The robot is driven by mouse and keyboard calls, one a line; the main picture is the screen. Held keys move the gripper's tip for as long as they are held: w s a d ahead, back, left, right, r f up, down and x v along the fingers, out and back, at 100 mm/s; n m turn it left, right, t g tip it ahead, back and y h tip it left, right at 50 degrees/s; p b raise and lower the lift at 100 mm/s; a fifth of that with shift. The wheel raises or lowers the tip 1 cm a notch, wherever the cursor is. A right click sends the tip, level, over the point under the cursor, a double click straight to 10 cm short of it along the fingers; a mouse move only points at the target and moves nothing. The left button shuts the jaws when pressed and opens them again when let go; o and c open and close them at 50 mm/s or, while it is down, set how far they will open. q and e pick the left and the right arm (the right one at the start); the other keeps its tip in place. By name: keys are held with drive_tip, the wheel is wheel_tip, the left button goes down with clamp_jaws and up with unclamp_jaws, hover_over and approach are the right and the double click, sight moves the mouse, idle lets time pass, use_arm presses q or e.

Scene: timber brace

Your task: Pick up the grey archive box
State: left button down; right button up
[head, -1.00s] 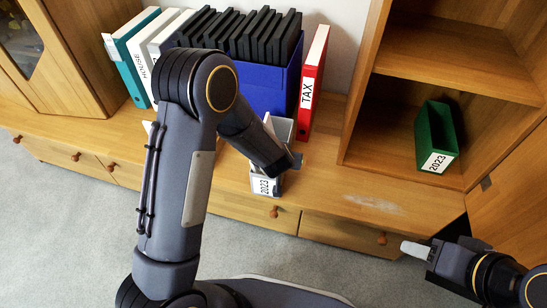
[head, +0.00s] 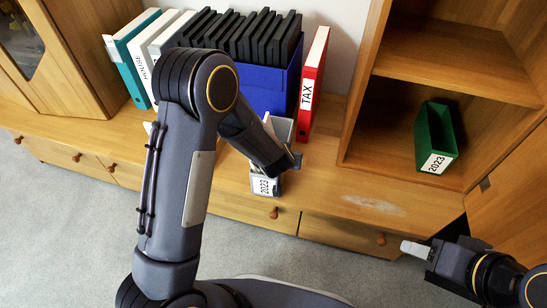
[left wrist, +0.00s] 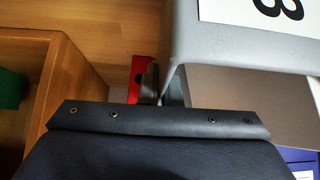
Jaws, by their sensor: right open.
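The grey archive box (head: 265,187), with a white "2023" label, stands upright on the wooden cabinet top, partly hidden behind my left arm. My left gripper (head: 294,160) is at the box's right side. In the left wrist view the grey box (left wrist: 185,40) fills the upper right, its label partly in view. A finger of my left gripper (left wrist: 150,84) shows right beside its wall. The other finger is hidden, so I cannot tell whether the jaws are closed on the wall. My right gripper (head: 415,249) is open and empty at the lower right, in front of the drawers.
A red TAX binder (head: 314,85) and a blue crate (head: 268,90) of black folders stand just behind the box. Teal and white binders stand farther left. A green archive box (head: 436,135) sits in the shelf unit at right. The cabinet top right of the grey box is clear.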

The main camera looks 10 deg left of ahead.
use_arm(q)
drive_tip(key=shift+r+p, duration=2.2)
drive_tip(key=shift+r, duration=0.1)
